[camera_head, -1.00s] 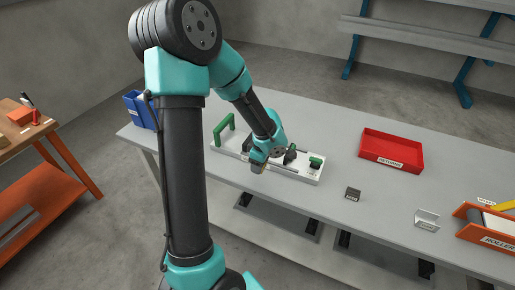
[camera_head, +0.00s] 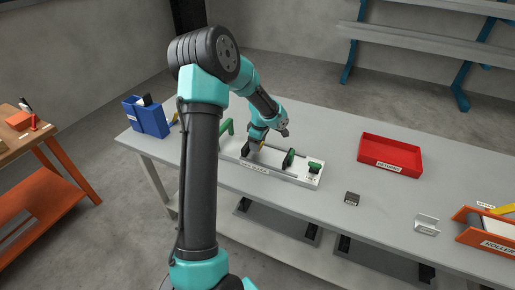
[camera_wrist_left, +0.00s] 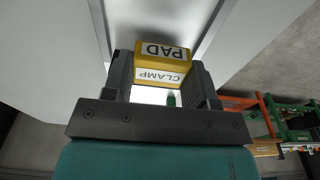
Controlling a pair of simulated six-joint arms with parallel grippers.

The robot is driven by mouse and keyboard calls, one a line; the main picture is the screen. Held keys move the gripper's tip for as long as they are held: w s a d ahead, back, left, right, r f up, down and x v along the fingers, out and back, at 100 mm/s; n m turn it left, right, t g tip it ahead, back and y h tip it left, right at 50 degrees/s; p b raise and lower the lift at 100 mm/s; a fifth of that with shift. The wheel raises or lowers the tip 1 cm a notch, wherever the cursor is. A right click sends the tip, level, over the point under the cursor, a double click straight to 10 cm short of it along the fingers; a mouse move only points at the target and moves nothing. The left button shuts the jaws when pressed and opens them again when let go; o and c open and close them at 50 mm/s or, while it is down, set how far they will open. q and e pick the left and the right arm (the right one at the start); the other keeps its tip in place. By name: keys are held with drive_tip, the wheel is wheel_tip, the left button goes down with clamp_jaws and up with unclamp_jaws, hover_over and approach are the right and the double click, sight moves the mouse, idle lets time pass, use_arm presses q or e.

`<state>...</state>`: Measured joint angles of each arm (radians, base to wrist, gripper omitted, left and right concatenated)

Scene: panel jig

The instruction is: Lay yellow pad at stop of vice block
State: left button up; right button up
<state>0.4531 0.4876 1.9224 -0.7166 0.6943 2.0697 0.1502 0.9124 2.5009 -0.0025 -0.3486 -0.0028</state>
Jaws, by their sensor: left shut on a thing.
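The yellow pad (camera_wrist_left: 163,55), with white labels reading PAD and CLAMP, sits between the two dark fingers of my left gripper (camera_wrist_left: 163,75) in the left wrist view. I cannot tell whether the pad touches the block.
A red tray (camera_head: 391,155) stands to the right on the grey table (camera_head: 340,230). A small dark block (camera_head: 352,198), a clear bracket (camera_head: 427,224) and an orange roller tray (camera_head: 485,228) lie further right. A blue bin (camera_head: 147,117) stands at the left end.

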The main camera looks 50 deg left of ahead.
use_arm(q)
drive_tip(key=shift+w+a, duration=0.35)
drive_tip(key=shift+a, duration=0.05)
drive_tip(key=shift+s+f, duration=0.1)
drive_tip(key=shift+f, duration=1.7)
drive_tip(key=shift+f, duration=0.1)
drive_tip(key=o, duration=1)
drive_tip(key=r, duration=0.4)
drive_tip(key=d+r, duration=0.1)
drive_tip(key=r, duration=0.7)
drive_tip(key=shift+w+d+r, duration=0.1)
drive_tip(key=shift+w+d, duration=0.15)
drive_tip(key=shift+w, duration=0.05)
